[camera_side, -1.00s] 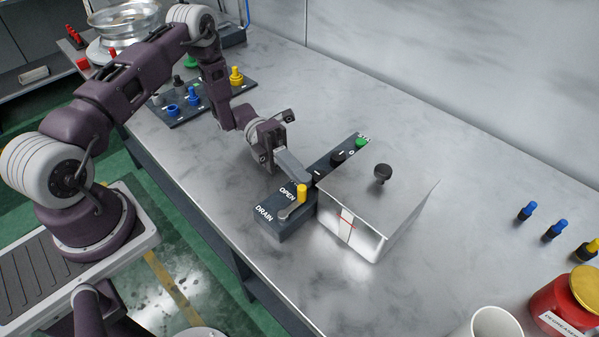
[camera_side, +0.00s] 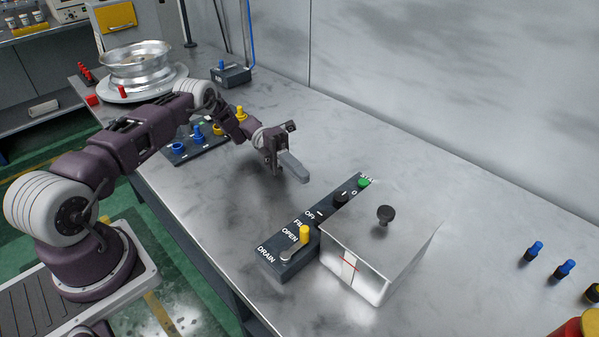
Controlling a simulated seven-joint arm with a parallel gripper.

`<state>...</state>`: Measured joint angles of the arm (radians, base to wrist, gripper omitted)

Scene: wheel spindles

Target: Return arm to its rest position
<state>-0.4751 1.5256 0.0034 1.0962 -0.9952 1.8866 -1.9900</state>
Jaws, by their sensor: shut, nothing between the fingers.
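My gripper (camera_side: 300,176) is shut and empty. It hangs above the metal table, to the upper left of the control panel, apart from everything. My arm bends from its base at the lower left, over the table's left edge. The dark control panel (camera_side: 318,216) lies on the table with DRAIN and OPEN labels, a yellow-tipped lever (camera_side: 304,235), a black knob (camera_side: 340,199) and a green button (camera_side: 364,182).
A silver wheel rim (camera_side: 137,62) sits at the back left. A dark board with blue and yellow pegs (camera_side: 180,155) lies partly behind my arm. Blue pegs (camera_side: 533,250) and a red container (camera_side: 580,326) stand at the right. The table's middle back is clear.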

